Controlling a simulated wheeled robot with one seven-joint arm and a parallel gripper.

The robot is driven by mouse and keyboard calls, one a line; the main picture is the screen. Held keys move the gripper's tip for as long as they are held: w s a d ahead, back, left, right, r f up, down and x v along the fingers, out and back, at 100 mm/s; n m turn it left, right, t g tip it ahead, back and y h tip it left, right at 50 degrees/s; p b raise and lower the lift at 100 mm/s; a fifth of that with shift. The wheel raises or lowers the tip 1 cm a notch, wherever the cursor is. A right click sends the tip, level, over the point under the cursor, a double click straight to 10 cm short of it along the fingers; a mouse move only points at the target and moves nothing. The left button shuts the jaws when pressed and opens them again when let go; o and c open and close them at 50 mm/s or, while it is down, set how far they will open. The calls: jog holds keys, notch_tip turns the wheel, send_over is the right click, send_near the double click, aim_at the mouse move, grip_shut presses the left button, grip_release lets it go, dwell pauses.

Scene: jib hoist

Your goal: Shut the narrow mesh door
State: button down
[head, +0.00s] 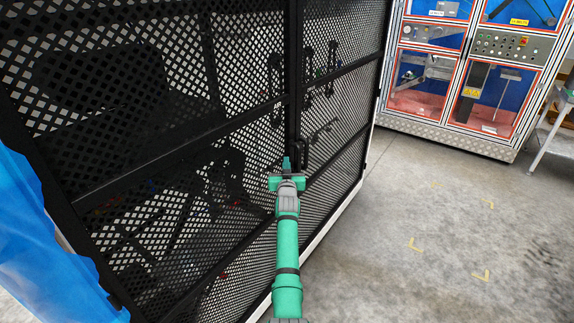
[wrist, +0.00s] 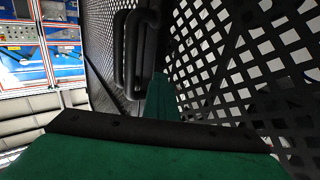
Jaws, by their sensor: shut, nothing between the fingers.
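A black mesh enclosure fills the left and middle of the head view. Its narrower mesh panel (head: 345,105), which looks like the narrow door, stands right of a dark upright post; a wider mesh panel (head: 115,185) is on the left. The two look nearly in line; I cannot tell whether a gap is left at the seam. My green gripper (head: 286,165) is shut and empty, close to the seam at mid height. A black bar handle (head: 302,150) is just beyond it. In the wrist view, the fingers (wrist: 160,98) point between a tubular black handle (wrist: 136,50) and mesh (wrist: 240,65); contact is unclear.
Blue sheeting (head: 45,240) hangs at the left edge. A cabinet with orange-framed windows (head: 465,75) stands at the back right, beside a table (head: 555,115). The grey concrete floor (head: 440,230) on the right is clear, with small yellow corner marks.

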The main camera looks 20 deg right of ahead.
jog(key=s+d, duration=0.7)
jog(key=s, duration=0.5)
jog(key=s+a+f+y, duration=0.1)
jog(key=s+a+f, duration=0.3)
jog(key=a+f, duration=0.4)
jog(key=s+a+f+y, duration=0.1)
jog(key=s+a+f, duration=0.3)
jog(key=a+f, duration=0.45)
jog(key=s+a+f+y, duration=0.1)
jog(key=s+a+f, duration=0.3)
jog(key=s+a, duration=0.4)
jog(key=s+a+f, duration=0.4)
jog(key=s+a, duration=0.3)
jog(key=s, duration=0.1)
jog(key=s+a+n+y, duration=0.1)
jog(key=s+a, duration=0.4)
jog(key=s, duration=0.6)
jog(key=s+a+n+y, duration=0.1)
jog(key=s+a, duration=0.5)
jog(key=s, duration=0.4)
jog(key=s+a+r+n+y, duration=0.1)
jog(key=s+r, duration=0.4)
jog(key=s, duration=0.3)
jog(key=s+a+r+n+g+y, duration=0.1)
jog(key=s+a+r, duration=0.1)
jog(key=s+r, duration=0.4)
jog(key=s, duration=0.2)
jog(key=shift+s+r+n, duration=0.25)
jog(key=shift+s+n, duration=0.05)
jog(key=shift+s, duration=0.05)
